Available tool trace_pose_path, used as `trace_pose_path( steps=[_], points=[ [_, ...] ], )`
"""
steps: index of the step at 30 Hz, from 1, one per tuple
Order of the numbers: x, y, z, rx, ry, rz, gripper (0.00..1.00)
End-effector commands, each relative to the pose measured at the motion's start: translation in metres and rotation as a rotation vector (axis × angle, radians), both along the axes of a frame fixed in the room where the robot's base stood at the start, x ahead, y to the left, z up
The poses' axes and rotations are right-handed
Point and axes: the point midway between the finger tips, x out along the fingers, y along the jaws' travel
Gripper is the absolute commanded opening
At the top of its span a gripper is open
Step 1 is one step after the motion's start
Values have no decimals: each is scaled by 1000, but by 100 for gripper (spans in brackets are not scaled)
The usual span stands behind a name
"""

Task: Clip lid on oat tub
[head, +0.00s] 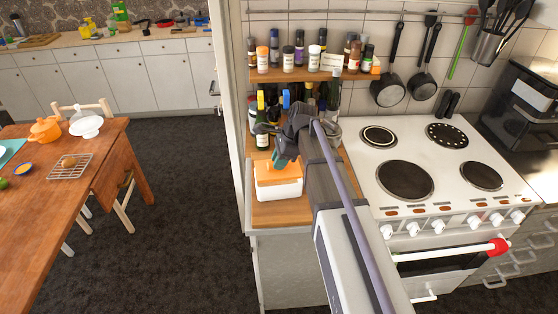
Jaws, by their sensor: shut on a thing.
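The oat tub (279,190) is a white box on the wooden counter left of the cooker. Its orange lid (275,175) lies over the top of the tub. I cannot tell whether the lid is seated on the rim or slightly above it. My gripper (281,162) reaches down at the lid's back edge, with teal finger parts showing. It is shut on the lid, though my arm and wrist hide the exact grip and the right back part of the lid.
Bottles stand close behind my gripper, below a spice shelf (310,76). The white cooker (430,165) with several hotplates is on the right; pans hang above it. A bare counter strip (290,214) lies in front of the tub. A wooden table (60,205) stands far left.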

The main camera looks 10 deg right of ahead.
Motion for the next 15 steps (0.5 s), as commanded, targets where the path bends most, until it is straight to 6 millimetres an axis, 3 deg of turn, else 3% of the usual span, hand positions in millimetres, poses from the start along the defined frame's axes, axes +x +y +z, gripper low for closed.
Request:
trace_pose_path(
  steps=[15],
  points=[
    [0,0,-17,0,0,0,0]
  ],
)
